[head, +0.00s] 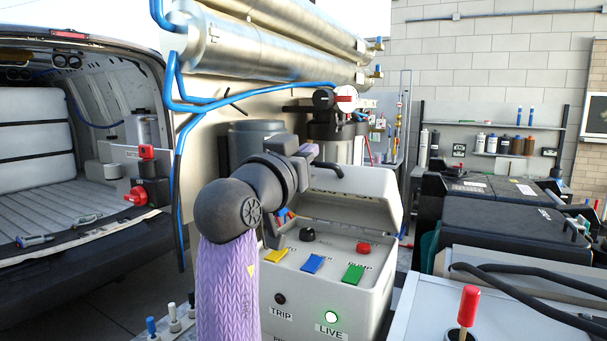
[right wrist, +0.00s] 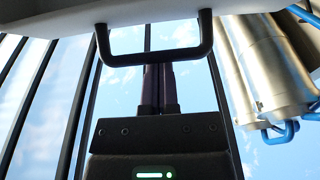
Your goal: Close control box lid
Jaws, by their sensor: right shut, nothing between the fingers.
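The control box (head: 335,270) is pale grey, with yellow, blue and green buttons, a red and a black knob, a dark TRIP lamp and a lit green LIVE lamp. Its lid (head: 362,188) stands raised and tilted at the back, so the panel is exposed. The lid's black handle (head: 328,168) also shows as a U-shaped bar in the right wrist view (right wrist: 155,58). My right gripper (head: 310,152) is shut and empty beside the handle; its dark fingers (right wrist: 158,72) reach the bar in the wrist view. I cannot tell whether they touch. My left gripper is out of view.
Metal cylinders (head: 270,40) and blue hoses hang above and behind the box. A van with an open rear (head: 80,170) stands at left. Dark cases (head: 500,215) and a bench with a red-handled lever (head: 468,305) crowd the right.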

